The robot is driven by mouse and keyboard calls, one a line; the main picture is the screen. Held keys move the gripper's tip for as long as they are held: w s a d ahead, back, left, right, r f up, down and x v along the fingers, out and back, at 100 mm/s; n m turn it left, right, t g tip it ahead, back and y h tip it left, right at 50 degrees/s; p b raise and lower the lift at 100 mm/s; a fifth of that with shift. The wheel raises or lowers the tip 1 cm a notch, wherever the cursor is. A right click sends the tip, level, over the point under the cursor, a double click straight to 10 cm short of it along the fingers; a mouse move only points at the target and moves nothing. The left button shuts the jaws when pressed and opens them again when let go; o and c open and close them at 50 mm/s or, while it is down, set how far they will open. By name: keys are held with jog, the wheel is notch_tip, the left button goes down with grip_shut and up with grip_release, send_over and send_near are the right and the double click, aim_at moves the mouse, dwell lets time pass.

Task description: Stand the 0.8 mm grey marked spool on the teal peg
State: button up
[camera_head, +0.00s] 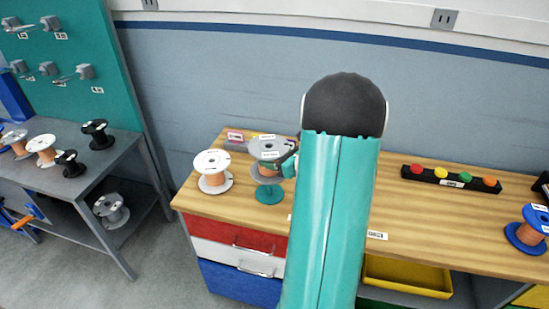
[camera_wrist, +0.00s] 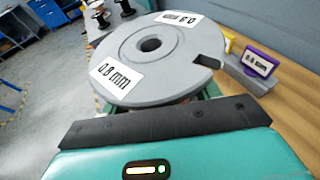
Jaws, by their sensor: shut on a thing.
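The grey spool (camera_head: 266,147) has copper winding and shows in the head view above the round teal base (camera_head: 268,194) of the peg. In the wrist view the grey spool (camera_wrist: 125,50) shows its top flange with a 0.8 mm label, a centre hole and a notch at right. My gripper (camera_head: 286,165) comes from the right and is shut on the spool, which looks roughly level. The fingers are mostly hidden under the flange. The peg's shaft is hidden, so I cannot tell whether the spool is around it or above it.
A white-flanged copper spool (camera_head: 212,171) stands close at left. A purple-framed 0.8 mm sign (camera_wrist: 260,61) is on a grey block beside the spool. A bar with coloured buttons (camera_head: 451,179) and a blue spool (camera_head: 529,231) are at right. More spools stand on the grey bench (camera_head: 100,165).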

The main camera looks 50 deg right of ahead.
aim_at(274, 172)
jog(key=shift+f, duration=0.1)
jog(key=shift+f, duration=0.75)
jog(key=shift+f, duration=0.4)
jog(key=shift+f, duration=0.2)
jog(key=shift+f, duration=0.1)
dwell(0.4)
jog(key=shift+f, duration=1.4)
jog(key=shift+f, duration=0.15)
jog(key=shift+f, duration=1.15)
jog(key=shift+f, duration=0.35)
dwell(0.3)
